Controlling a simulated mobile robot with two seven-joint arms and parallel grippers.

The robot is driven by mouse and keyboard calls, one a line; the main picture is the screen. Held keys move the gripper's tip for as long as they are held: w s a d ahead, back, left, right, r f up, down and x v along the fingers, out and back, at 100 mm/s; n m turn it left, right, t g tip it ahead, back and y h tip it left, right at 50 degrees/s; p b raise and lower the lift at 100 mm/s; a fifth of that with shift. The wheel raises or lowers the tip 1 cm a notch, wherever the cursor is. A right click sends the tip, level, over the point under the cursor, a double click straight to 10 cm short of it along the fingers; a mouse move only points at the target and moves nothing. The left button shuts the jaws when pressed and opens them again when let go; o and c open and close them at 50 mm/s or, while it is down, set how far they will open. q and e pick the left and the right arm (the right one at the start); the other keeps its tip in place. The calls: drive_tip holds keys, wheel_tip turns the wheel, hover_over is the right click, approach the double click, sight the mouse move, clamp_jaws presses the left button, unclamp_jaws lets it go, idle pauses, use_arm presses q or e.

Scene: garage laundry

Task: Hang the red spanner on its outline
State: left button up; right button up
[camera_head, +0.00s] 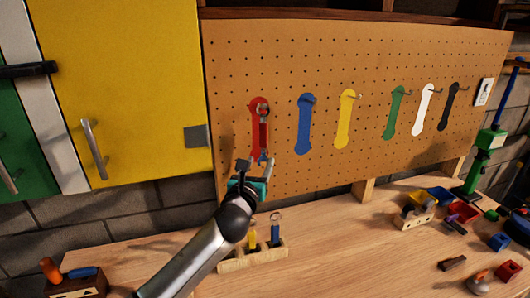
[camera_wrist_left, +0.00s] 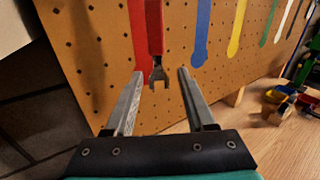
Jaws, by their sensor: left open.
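The red spanner (camera_head: 264,132) hangs upright in front of the red outline (camera_head: 254,147) on the pegboard, its top end at the hook. In the left wrist view, the spanner (camera_wrist_left: 155,35) points its open-jaw end down, and the red outline (camera_wrist_left: 138,30) shows behind it, slightly to the left. My left gripper (camera_head: 258,165) is open just below the spanner. In the left wrist view, the fingers of my left gripper (camera_wrist_left: 160,76) stand apart on either side of the spanner's lower end, with visible gaps. My right gripper is not in view.
The pegboard (camera_head: 300,60) also carries blue, yellow, green, white and black outlines with hooks. A yellow cabinet door (camera_head: 130,80) is at left. The workbench (camera_head: 330,250) below holds a wooden rack (camera_head: 262,257) with small tools. Bins and loose blocks crowd the right.

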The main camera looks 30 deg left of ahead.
sight(265, 153)
use_arm(q)
drive_tip(key=x, duration=0.4)
drive_tip(key=shift+w+a, duration=0.1)
drive_tip(key=shift+w, duration=0.25)
drive_tip(key=shift+x, duration=1.05)
drive_tip(key=shift+c, duration=0.3)
clamp_jaws()
drive_tip(key=shift+f, duration=0.1)
drive_tip(key=shift+o, duration=0.2)
unclamp_jaws()
